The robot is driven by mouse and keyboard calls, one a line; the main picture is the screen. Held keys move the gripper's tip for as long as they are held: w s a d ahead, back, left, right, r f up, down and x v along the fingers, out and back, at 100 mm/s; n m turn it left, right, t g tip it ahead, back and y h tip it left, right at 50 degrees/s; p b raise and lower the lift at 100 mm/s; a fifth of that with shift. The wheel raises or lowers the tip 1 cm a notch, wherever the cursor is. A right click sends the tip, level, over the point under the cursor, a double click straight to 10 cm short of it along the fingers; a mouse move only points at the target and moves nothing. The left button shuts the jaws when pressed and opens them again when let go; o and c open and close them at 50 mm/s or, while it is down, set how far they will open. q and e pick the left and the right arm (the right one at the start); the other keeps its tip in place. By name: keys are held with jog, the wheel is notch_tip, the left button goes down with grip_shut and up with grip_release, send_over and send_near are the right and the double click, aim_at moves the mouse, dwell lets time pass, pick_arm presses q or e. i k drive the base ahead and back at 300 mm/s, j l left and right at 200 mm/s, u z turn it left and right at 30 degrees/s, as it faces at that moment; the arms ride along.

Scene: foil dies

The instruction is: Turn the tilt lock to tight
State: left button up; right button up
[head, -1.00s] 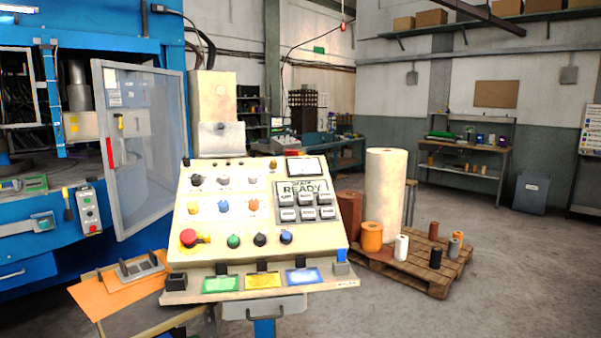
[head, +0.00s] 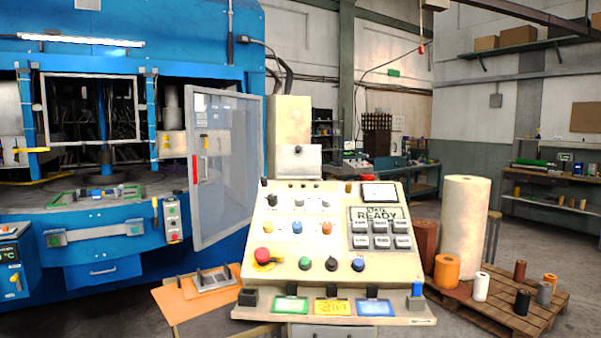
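A cream control console (head: 335,280) stands at the middle of the head view, its sloped face toward me. Neither of my grippers is in view.
A blue press (head: 110,215) with an open clear door (head: 224,165) fills the left. An orange board (head: 195,300) lies left of the console. A pallet (head: 510,310) with rolls stands at right. Grey floor shows around the pallet.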

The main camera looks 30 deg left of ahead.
aim_at(264, 179)
jog(key=u, duration=1.25)
jog(key=i+j, duration=0.25)
jog(key=j, duration=0.15)
jog(key=i+j+z, duration=0.15)
jog(key=j+z, duration=0.2)
jog(key=i+j+z, duration=0.1)
jog(key=j+z, duration=0.15)
jog(key=z, duration=0.15)
